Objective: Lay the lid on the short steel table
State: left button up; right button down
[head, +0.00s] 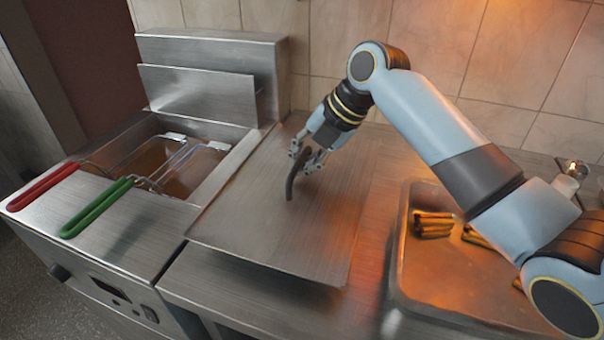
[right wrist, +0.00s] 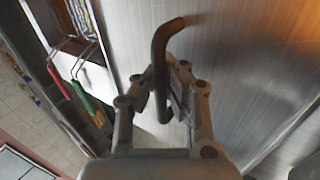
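The lid (head: 325,235) is a flat brushed-steel sheet with a dark bent handle (head: 289,188). It lies level over the short steel table (head: 200,275), right of the fryer; I cannot tell whether it touches the top or hovers just above. My right gripper (head: 308,161) is at the handle. In the right wrist view, the fingers (right wrist: 168,85) are closed around the handle (right wrist: 161,45), with the sheet (right wrist: 230,75) behind it. My left gripper is not in view.
The open fryer (head: 125,240) stands at left, its baskets having a red handle (head: 43,187) and a green handle (head: 97,207). A steel tray (head: 440,285) with browned food pieces (head: 433,224) is at right. A tiled wall (head: 340,35) closes the back.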

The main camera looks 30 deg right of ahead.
aim_at(303, 176)
jog(key=shift+w+d+f, duration=0.1)
jog(key=shift+w+d, duration=0.1)
jog(key=shift+w, duration=0.05)
jog(key=shift+f, duration=2)
jog(key=shift+a+f, duration=0.1)
jog(key=c, duration=1.5)
grip_release()
jog(key=v, duration=1.1)
jog(key=shift+s+d+r, duration=0.25)
jog(key=shift+r, duration=0.3)
